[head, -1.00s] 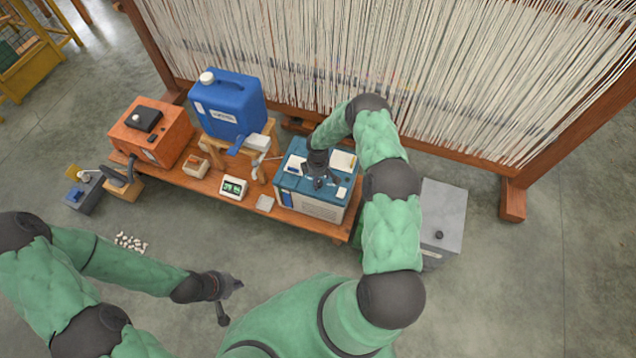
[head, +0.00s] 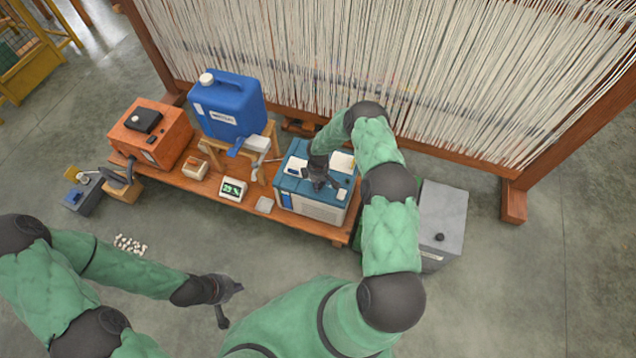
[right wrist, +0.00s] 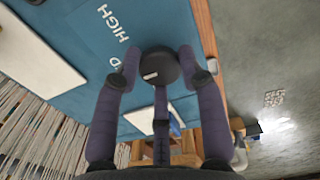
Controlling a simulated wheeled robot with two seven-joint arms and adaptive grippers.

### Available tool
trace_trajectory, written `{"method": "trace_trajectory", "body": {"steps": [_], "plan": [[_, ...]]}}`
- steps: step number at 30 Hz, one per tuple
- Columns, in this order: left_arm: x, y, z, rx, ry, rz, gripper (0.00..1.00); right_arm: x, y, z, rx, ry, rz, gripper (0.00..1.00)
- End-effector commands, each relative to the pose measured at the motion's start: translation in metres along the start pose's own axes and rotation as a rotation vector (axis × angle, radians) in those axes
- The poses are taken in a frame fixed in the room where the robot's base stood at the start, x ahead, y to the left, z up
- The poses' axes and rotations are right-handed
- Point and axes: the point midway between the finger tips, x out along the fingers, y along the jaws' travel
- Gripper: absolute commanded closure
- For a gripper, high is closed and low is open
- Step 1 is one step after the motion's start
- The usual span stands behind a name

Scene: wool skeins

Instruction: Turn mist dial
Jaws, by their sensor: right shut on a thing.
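The mist dial (right wrist: 158,66) is a dark round knob with a small pale mark, on the blue top of a machine (right wrist: 95,65) printed with the word HIGH. The blue-topped machine (head: 312,208) stands at the right end of the low wooden bench. My right gripper (right wrist: 160,76) is shut on the dial, with a finger on each side of it. In the head view my right gripper (head: 318,182) points down over the machine top and hides the dial. My left gripper (head: 232,288) hangs over bare floor at the lower middle; its fingers are too small to judge.
A grey cabinet (head: 445,215) stands to the right. A loom with pale threads (head: 440,80) rises behind. Floor in front is mostly clear.

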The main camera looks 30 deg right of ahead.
Motion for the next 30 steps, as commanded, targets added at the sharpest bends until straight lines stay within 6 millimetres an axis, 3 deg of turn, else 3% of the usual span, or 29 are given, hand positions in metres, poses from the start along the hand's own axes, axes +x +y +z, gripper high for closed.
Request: {"method": "trace_trajectory", "body": {"steps": [11,30], "plan": [[0.011,-0.004,0.000,0.000,0.000,0.000,1.00,0.002,0.000,-0.001,0.143,0.001,0.000,0.92],[0.043,-0.015,-0.002,0.000,0.000,0.000,1.00,0.003,0.000,0.000,0.724,0.001,0.000,0.92]]}}
